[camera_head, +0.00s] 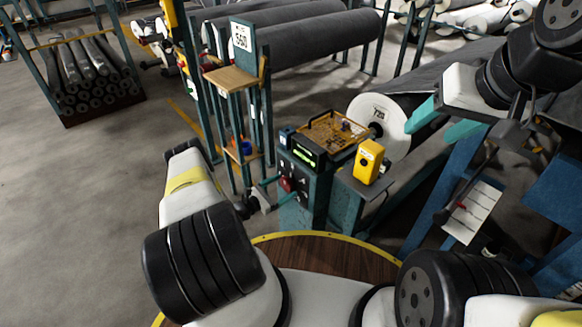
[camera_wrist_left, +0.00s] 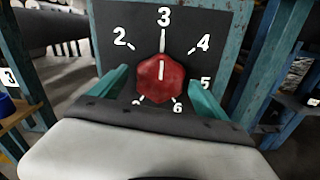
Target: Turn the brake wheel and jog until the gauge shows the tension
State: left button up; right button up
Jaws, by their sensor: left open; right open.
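A red knob (camera_wrist_left: 161,79) sits on a dark dial plate numbered around it; its white mark points up at 3. In the head view the knob (camera_head: 285,184) is on the front of a teal control post (camera_head: 303,208). My left gripper (camera_wrist_left: 157,77) is open, with one teal finger on each side of the knob; I cannot tell whether they touch it. A small display (camera_head: 306,156) glows green on top of the post, its reading too small to make out. My right gripper (camera_head: 441,122) is open and empty beside the grey roll's white end disc (camera_head: 378,125).
A yellow box (camera_head: 368,161) stands on a ledge right of the post, with an orange tray (camera_head: 333,134) behind. A wooden-topped stand (camera_head: 230,79) with a 560 sign is at the left. Open floor (camera_head: 80,210) lies farther left.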

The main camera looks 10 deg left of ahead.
pick_arm(q)
jog(key=shift+c, duration=0.5)
jog(key=c, duration=1.3)
jog(key=n, duration=0.4)
jog(key=shift+n, duration=0.3)
jog(key=n, duration=0.4)
jog(key=o, duration=1.4)
